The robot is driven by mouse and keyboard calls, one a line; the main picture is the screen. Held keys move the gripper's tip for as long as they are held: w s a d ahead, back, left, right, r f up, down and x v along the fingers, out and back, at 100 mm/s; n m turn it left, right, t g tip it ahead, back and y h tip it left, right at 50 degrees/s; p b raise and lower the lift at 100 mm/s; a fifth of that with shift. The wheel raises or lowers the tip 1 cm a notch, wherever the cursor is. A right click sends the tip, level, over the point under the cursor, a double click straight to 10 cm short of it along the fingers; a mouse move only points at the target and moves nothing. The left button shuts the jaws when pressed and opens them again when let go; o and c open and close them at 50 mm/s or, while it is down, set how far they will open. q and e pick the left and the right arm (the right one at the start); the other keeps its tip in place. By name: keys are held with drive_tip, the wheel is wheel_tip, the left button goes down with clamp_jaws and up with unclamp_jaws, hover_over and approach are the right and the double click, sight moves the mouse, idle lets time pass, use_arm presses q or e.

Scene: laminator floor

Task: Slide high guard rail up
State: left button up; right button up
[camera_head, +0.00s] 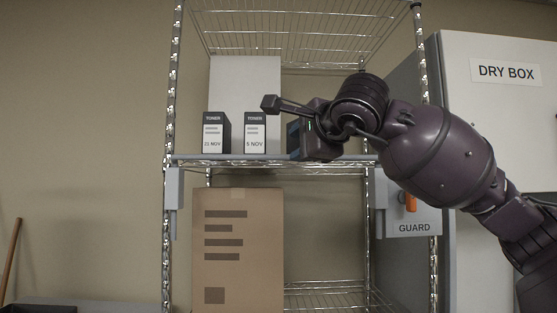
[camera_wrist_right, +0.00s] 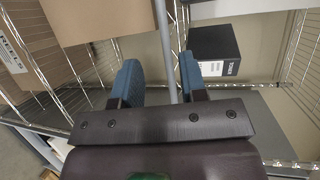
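The guard rail (camera_head: 255,157) is a grey bar across the front of the rack at the toner shelf's level, with a grey end bracket (camera_head: 174,200) at the left. My right gripper (camera_head: 293,140) is at the rail, right of the toner boxes. In the right wrist view the rail (camera_wrist_right: 166,45) runs between the two blue-padded fingers of my right gripper (camera_wrist_right: 160,72), with gaps on both sides. The gripper is open; how deep the rail sits between the fingers is unclear. My left gripper is out of view.
Two toner boxes (camera_head: 216,133) stand behind the rail before a white panel (camera_head: 245,85). A cardboard box (camera_head: 238,250) stands below. A GUARD plate (camera_head: 414,228) with an orange handle (camera_head: 410,202) is at the right, beside the dry box (camera_head: 500,130).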

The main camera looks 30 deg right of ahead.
sight(279, 157)
drive_tip(key=p+x, duration=0.1)
drive_tip(key=x, duration=0.4)
drive_tip(key=p+x, duration=0.1)
drive_tip(key=x, duration=0.3)
drive_tip(key=shift+w+d+r, duration=0.2)
drive_tip(key=shift+w+d, duration=0.05)
drive_tip(key=shift+w, duration=0.15)
drive_tip(key=shift+w+f+p, duration=0.15)
drive_tip(key=shift+w+p, duration=0.15)
drive_tip(key=shift+w, duration=0.2)
clamp_jaws()
